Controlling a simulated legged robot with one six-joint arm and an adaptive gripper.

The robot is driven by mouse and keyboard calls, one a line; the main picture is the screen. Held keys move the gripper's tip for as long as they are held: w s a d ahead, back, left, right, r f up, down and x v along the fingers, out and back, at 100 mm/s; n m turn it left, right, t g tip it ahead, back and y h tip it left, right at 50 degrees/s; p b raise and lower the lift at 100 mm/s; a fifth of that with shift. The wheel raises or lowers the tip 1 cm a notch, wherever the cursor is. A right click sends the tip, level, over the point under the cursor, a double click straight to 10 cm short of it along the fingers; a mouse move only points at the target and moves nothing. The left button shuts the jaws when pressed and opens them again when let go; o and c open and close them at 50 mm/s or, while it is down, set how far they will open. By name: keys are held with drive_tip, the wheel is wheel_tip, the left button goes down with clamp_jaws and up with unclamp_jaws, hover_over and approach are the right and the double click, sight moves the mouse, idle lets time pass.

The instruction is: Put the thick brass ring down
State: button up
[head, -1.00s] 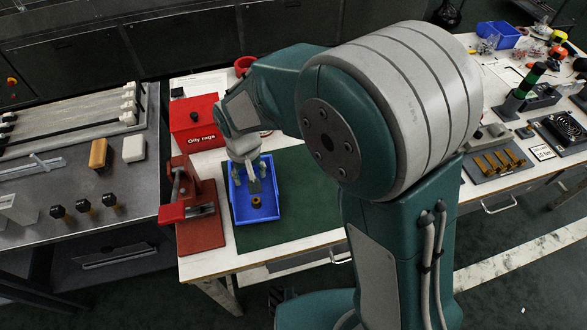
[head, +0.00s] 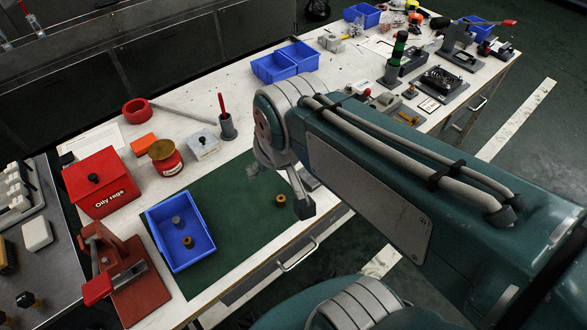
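My wrist and forearm hide part of the gripper. Inside the tray are another brass piece (head: 188,242) and a grey cylinder (head: 177,221).
A red oily-rags box (head: 103,183) and a red press (head: 120,275) stand left of the tray. A red pot with a brass top (head: 165,158), a grey block (head: 203,145) and a dark holder (head: 227,127) stand behind the mat. Blue bins (head: 285,62) are farther back.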

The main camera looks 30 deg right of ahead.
drive_tip(key=shift+m+t, duration=0.3)
drive_tip(key=shift+t, duration=0.2)
drive_tip(key=s+d, duration=0.1)
drive_tip(key=s, duration=0.1)
drive_tip(key=s+d+r, duration=0.1)
drive_tip(key=s, duration=0.1)
drive_tip(key=shift+d, duration=0.4)
drive_tip(key=shift+w, duration=0.1)
